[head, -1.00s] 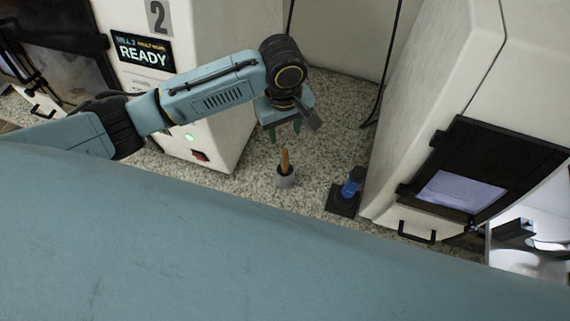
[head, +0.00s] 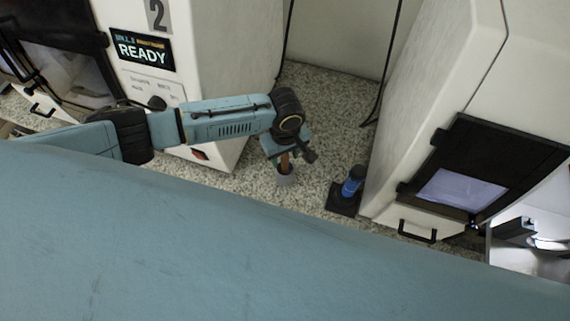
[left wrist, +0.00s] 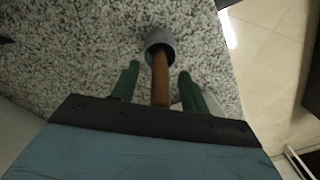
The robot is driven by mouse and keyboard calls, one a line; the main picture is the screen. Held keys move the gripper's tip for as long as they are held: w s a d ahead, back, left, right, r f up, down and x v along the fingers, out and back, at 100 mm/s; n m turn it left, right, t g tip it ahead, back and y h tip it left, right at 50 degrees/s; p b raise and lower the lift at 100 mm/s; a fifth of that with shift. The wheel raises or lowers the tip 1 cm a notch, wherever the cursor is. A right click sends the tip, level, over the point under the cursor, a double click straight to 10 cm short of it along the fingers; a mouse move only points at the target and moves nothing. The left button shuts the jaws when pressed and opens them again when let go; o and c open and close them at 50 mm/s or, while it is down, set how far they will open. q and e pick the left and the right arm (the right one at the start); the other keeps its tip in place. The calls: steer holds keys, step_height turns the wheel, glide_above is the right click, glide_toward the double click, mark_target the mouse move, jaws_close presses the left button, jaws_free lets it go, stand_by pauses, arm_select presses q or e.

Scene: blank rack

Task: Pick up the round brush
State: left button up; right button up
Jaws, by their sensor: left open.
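The round brush (head: 285,163) stands upright on the speckled counter, with a wooden handle on top and a grey round part at its base. In the left wrist view the brush handle (left wrist: 160,80) lies between the two green fingers of my left gripper (left wrist: 158,82), with a gap on each side. In the head view my left gripper (head: 285,160) is over the brush, its open fingers around the handle and apart from it. The top of the handle is hidden by the gripper. My right gripper is not in view.
A blue cylinder on a black base (head: 352,183) stands right of the brush. A white machine with a READY screen (head: 142,50) is at left, another white machine (head: 440,70) at right. The speckled counter (head: 325,100) is clear behind the brush.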

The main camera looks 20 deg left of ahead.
arm_select(q)
steer(key=shift+f, duration=0.3)
jaws_close()
steer(key=shift+r, duration=0.1)
